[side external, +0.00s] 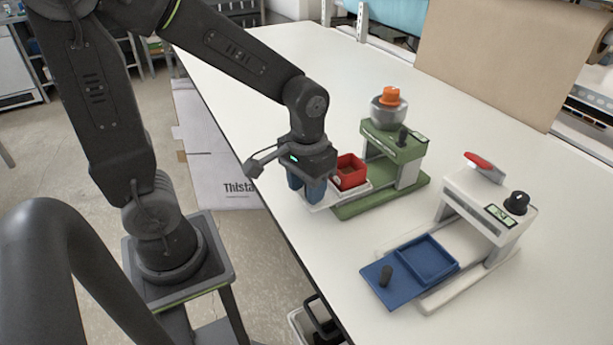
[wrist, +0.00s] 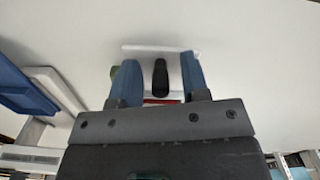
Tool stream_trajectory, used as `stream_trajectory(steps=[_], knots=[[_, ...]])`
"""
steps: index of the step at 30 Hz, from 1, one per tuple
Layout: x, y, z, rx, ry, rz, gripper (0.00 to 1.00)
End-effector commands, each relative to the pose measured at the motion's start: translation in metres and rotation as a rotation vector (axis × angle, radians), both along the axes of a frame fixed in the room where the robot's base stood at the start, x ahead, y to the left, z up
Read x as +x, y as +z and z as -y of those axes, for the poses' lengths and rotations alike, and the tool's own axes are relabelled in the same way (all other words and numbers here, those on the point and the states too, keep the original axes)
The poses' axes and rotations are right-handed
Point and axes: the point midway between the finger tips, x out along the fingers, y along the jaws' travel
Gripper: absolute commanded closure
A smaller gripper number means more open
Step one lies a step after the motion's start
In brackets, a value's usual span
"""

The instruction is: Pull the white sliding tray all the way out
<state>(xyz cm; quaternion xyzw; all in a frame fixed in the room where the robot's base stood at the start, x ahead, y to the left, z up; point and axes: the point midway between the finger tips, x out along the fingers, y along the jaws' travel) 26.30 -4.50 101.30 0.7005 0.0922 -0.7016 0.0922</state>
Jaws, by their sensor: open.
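The white sliding tray (side external: 328,197) sticks out from the green machine (side external: 395,150) on the table, with a red open box (side external: 349,172) on it. My gripper (side external: 306,198) is low over the tray's outer end, its blue fingers pointing down. In the wrist view, the fingers (wrist: 159,62) are open on either side of a black upright handle (wrist: 160,76), with a gap visible on both sides. The white tray (wrist: 147,50) shows behind and around the handle. A strip of the red box shows below it. In the side view my fingers hide the handle.
A white machine (side external: 490,205) with a blue tray (side external: 428,259) and a black knob stands at the front right. A metal bowl with an orange top (side external: 390,97) sits on the green machine. The table edge runs close to the left of the tray; the far table is clear.

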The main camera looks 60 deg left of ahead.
Motion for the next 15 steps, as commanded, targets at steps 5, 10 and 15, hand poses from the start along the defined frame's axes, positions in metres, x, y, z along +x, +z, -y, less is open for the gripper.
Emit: stream_trajectory(steps=[5, 10, 15], knots=[[0.001, 0.017, 0.0, 0.001, 0.0, 0.006, 0.58], [0.001, 0.053, 0.0, 0.0, 0.0, 0.009, 0.58], [0.001, 0.091, 0.0, 0.0, 0.0, 0.006, 0.58]])
